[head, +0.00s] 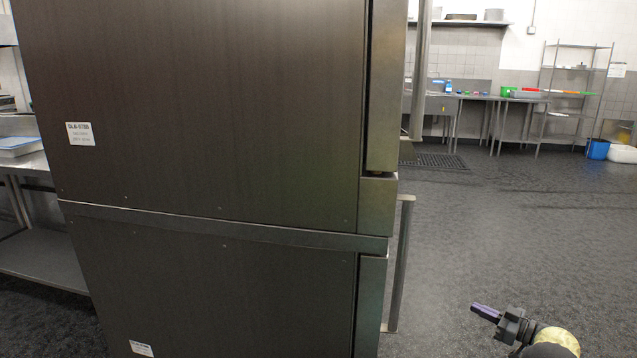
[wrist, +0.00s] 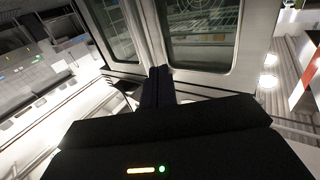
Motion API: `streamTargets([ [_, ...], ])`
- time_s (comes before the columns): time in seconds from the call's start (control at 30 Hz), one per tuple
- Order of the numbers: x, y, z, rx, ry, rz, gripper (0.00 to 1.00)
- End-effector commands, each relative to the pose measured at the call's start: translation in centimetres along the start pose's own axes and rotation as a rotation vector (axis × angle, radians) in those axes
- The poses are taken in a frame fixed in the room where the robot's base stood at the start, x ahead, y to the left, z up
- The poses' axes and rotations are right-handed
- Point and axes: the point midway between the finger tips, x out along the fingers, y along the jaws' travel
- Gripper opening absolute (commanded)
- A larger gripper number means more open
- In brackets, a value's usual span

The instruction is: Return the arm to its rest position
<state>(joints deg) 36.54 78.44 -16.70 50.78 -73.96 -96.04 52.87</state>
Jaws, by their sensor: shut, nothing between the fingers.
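My gripper (head: 488,314) shows at the lower right of the head view, low over the grey floor. Its dark fingers are together, with nothing between them, and point to the left toward the tall dark cabinet. In the wrist view my gripper (wrist: 157,76) shows as two dark fingers side by side, pointing at a light framed front with glass panes (wrist: 200,35). The rest of my arm is mostly cut off by the lower edge of the head view.
A large dark steel cabinet (head: 215,120) fills the left and middle, with upright handles (head: 401,265) on its right edge. The floor (head: 500,220) to its right is open. Steel tables (head: 490,100) and a wire shelf rack (head: 575,95) stand at the far wall.

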Motion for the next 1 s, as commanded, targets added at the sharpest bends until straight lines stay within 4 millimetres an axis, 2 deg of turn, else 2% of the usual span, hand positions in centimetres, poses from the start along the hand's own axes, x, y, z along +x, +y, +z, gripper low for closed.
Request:
streamTargets([
  [0.47, 3.5, 2.6, -5.0, -0.061, 0.004, 0.223, 0.0],
  [0.7, 6.0, 3.5, -9.1, -0.077, -0.022, 0.424, 0.0],
  [0.87, 7.9, 2.6, -12.1, -0.053, -0.084, 0.605, 0.0],
  [1.0, 8.4, 0.3, -13.4, 0.0, -0.176, 0.741, 0.0],
])
